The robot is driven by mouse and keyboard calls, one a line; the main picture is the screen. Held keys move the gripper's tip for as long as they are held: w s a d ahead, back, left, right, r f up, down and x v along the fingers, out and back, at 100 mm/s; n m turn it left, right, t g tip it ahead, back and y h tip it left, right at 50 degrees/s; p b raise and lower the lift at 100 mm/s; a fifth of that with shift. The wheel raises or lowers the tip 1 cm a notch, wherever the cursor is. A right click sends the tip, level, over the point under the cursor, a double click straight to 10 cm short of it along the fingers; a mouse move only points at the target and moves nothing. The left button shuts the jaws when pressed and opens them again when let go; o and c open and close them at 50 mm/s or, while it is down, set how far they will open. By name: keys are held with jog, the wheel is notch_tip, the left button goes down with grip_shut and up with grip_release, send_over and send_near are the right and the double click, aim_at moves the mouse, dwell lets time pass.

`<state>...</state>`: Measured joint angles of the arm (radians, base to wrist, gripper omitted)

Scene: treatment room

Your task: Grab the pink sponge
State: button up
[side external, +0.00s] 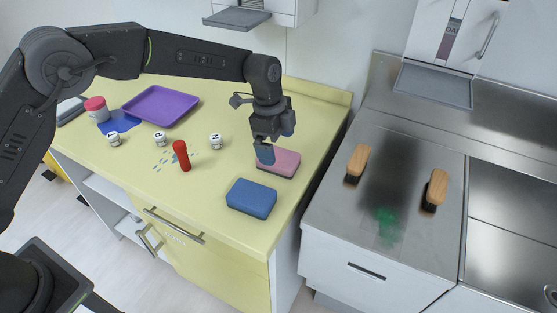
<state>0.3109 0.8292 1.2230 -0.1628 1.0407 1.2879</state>
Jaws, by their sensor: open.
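The pink sponge (286,163) lies flat on the yellow counter toward its right end, with a darker lower layer. My gripper (265,154) points down at the sponge's left side, with its blue fingertips over or beside that edge. The fingers are open. I cannot tell whether they touch the sponge, and they hide part of its left end.
A blue sponge (251,198) lies just in front of the pink one. Two brushes (358,163) sit on the steel surface (335,205) at right.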

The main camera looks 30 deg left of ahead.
aim_at(278, 156)
jog(key=f, duration=0.5)
jog(key=shift+w+d, duration=0.1)
jog(key=shift+d, duration=0.1)
jog(key=c, duration=1)
jog(key=shift+r, duration=0.1)
